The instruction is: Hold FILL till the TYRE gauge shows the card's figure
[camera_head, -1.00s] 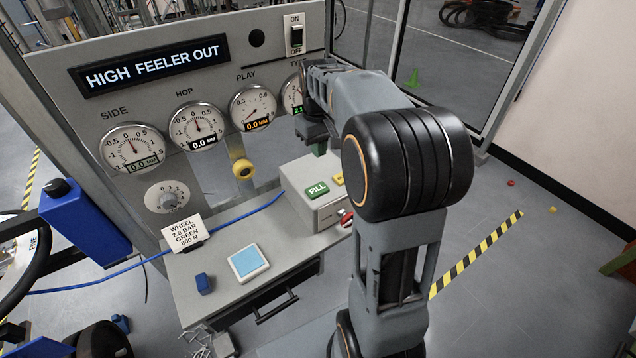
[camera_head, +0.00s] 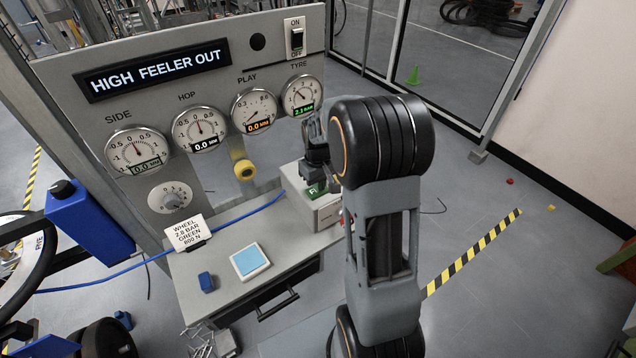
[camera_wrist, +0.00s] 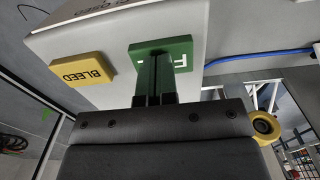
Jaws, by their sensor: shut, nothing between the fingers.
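The TYRE gauge (camera_head: 302,94) is unobstructed at the panel's right; its green readout looks like 2.3 bar, though the digits are small. The card (camera_head: 187,233) reads WHEEL 2.8 BAR GREEN 800 N. The green FILL button (camera_wrist: 181,47) is on a pale box, partly covered by my fingers; it also shows partly in the head view (camera_head: 315,192). My gripper (camera_wrist: 154,62) is shut and empty, its fingertips over the FILL button. They look to be at its face, but I cannot tell how far it is pressed.
The yellow BLEED button (camera_wrist: 84,72) sits beside FILL on the same box (camera_wrist: 115,25). A yellow roller (camera_head: 243,170) projects from the panel. A blue-topped square pad (camera_head: 249,262) and small blue block (camera_head: 206,282) lie on the bench.

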